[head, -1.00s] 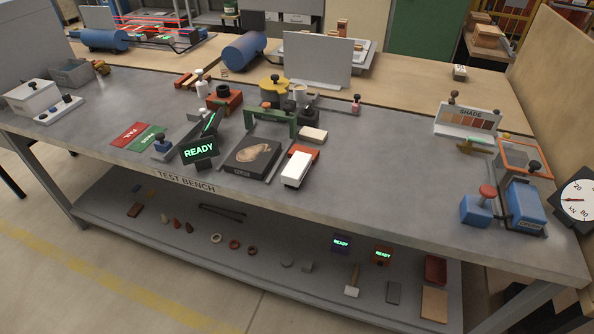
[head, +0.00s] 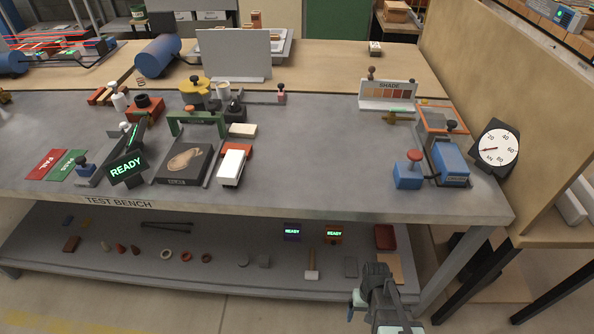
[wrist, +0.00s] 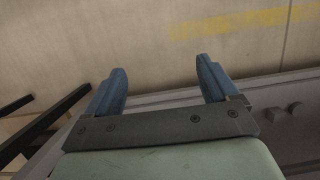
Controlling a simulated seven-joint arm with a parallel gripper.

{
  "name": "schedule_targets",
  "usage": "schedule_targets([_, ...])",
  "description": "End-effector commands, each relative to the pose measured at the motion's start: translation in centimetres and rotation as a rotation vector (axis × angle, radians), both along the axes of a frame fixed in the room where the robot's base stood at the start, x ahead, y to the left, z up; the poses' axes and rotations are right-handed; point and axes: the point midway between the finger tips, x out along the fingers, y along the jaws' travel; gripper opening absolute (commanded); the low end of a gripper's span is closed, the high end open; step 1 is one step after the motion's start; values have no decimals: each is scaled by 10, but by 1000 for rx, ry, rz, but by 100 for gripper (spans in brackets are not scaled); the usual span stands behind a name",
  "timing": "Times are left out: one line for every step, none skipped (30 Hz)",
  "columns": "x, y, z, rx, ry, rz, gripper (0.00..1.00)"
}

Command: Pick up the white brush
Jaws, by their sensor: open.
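A small tool with a wooden handle and a white head (head: 311,274) lies on the lower shelf under the bench; it looks like the white brush, though it is too small to be certain. It lies left of my arm, which shows at the lower right of the head view. My gripper (wrist: 160,72) is open and empty in the wrist view, its two blue fingers spread over bare floor. The brush cannot be made out in the wrist view.
The test bench (head: 300,190) overhangs the lower shelf (head: 215,280). A bench leg (head: 450,268) stands at right.

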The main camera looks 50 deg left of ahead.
Motion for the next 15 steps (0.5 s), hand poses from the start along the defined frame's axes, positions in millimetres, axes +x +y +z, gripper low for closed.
schedule_targets([-3, 21, 6, 12, -10, 37, 87])
schedule_targets([-6, 31, 10, 18, -15, 54, 87])
schedule_targets([-10, 44, 15, 25, -21, 79, 87])
schedule_targets([-13, 55, 18, 32, -26, 97, 87])
schedule_targets([-16, 65, 22, 38, -30, 115, 87])
schedule_targets([-21, 78, 27, 46, -36, 140, 87])
schedule_targets([-25, 88, 31, 53, -41, 159, 87])
schedule_targets([-30, 98, 35, 60, -45, 177, 87])
schedule_targets([-36, 111, 41, 68, -51, 201, 87])
schedule_targets([-41, 121, 45, 75, -55, 219, 87])
schedule_targets([-46, 131, 49, 83, -59, 237, 87])
schedule_targets([-54, 144, 55, 92, -63, 261, 87])
schedule_targets([-59, 154, 60, 99, -67, 277, 87])
schedule_targets([-66, 164, 65, 107, -72, 294, 87])
schedule_targets([-75, 177, 72, 116, -76, 314, 87])
